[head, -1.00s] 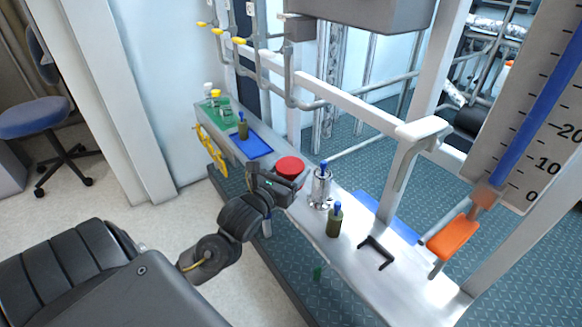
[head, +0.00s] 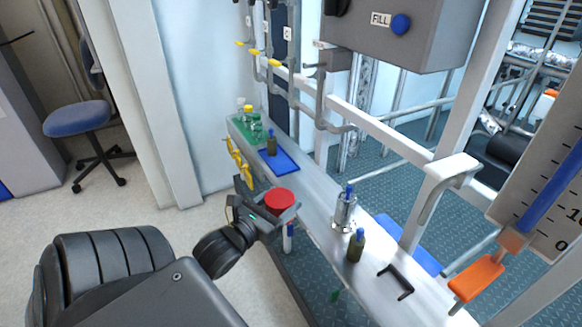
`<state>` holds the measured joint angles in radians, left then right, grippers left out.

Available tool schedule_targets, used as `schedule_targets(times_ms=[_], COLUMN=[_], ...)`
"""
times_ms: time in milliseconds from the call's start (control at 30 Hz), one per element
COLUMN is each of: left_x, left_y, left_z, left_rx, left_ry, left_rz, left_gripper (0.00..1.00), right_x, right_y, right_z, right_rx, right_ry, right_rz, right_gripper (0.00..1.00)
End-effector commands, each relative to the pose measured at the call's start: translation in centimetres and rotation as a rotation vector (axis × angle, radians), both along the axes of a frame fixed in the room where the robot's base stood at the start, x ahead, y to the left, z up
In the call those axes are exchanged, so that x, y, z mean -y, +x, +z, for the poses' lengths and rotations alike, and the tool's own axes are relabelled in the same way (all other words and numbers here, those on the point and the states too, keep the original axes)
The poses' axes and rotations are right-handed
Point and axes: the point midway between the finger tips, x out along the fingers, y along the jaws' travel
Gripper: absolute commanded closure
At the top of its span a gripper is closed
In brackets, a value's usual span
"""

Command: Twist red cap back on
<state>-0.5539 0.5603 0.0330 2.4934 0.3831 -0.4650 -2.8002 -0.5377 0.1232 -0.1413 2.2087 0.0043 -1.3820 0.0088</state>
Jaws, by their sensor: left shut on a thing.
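The red cap (head: 280,199) is a flat red disc near the front edge of the bench. My left gripper (head: 276,211) is shut on it, with its fingers around the cap's sides. The view from above hides whatever is directly beneath the cap. A silver metal vessel (head: 344,212) with a blue top stands upright on the bench, to the right of the cap and apart from it. My right gripper is not in view.
An olive bottle (head: 356,247) with a blue cap and a black bracket (head: 396,281) are on the bench at right. Another olive bottle (head: 271,144) stands on a blue mat (head: 286,164). A green tray (head: 240,127) is at the far end. Yellow-handled pipes run behind.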

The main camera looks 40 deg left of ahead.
Motion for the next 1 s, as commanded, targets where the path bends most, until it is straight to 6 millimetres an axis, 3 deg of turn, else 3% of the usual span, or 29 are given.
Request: schedule_targets(times_ms=[400,1000], left_x=[-1.1,-1.2], left_y=[-3.8,-4.1], left_z=[0.7,0.7], left_rx=[0.000,0.001], left_ry=[-0.001,-0.001], left_rz=[0.000,0.000], left_gripper=[0.62,0.62], right_x=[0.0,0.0], right_y=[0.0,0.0], right_z=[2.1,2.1], right_rx=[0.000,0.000], right_ry=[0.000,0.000], right_rz=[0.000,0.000], right_gripper=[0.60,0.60])
